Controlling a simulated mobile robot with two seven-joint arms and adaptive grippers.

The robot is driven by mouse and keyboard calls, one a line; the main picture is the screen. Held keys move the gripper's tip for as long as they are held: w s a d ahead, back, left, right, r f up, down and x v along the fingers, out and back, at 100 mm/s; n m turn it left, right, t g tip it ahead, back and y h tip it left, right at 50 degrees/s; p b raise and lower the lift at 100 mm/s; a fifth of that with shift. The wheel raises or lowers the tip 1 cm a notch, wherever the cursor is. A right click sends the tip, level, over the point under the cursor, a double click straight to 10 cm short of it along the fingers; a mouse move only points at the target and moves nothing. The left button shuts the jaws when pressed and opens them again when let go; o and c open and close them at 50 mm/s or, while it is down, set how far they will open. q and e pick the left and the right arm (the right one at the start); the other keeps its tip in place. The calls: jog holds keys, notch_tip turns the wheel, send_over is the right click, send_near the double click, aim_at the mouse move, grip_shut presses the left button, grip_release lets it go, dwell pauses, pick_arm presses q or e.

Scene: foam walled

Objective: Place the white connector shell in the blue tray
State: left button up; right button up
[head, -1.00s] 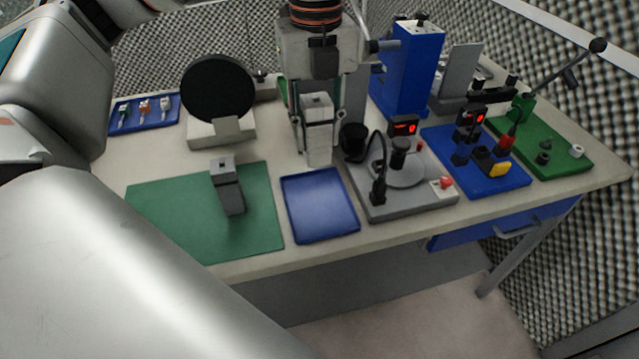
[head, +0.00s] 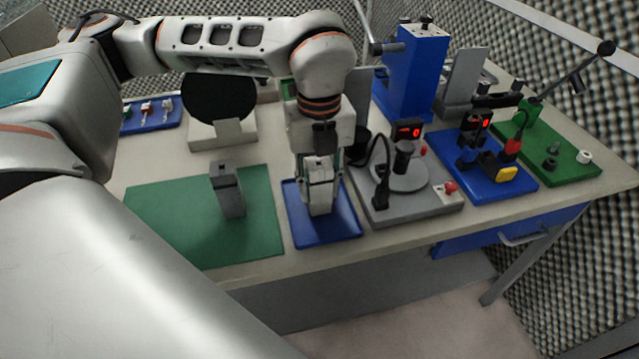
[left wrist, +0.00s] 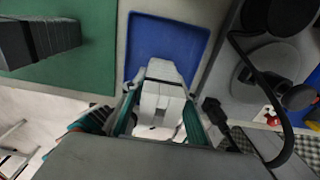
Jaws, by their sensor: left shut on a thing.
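The white connector shell (head: 320,190) is a tall, blocky white piece. My left gripper (head: 318,165) is shut on it and holds it upright over the blue tray (head: 346,228). The shell covers the tray's middle in the head view; I cannot tell whether its lower end touches the tray floor. In the left wrist view the shell (left wrist: 160,108) sits between the fingers of the left gripper (left wrist: 160,122), with the bare blue tray (left wrist: 165,42) behind it. My right gripper is not in view.
A dark grey block (head: 228,190) stands on the green mat (head: 165,220) left of the tray. A grey fixture with a round plate (head: 402,178) and black cable stands close to the tray's right. The table's front edge runs just before the tray.

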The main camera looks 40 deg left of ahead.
pick_arm(q)
jog(key=o, duration=0.8)
jog(key=shift+f, duration=0.15)
jog(key=shift+c, duration=0.2)
jog(key=o, duration=0.4)
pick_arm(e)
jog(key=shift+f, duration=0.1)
pick_arm(q)
jog(key=shift+r, duration=0.4)
notch_tip(320, 180, up, 10)
jog(key=shift+r+p, duration=0.1)
jog(key=shift+p, duration=0.5)
jog(key=shift+r, duration=0.7)
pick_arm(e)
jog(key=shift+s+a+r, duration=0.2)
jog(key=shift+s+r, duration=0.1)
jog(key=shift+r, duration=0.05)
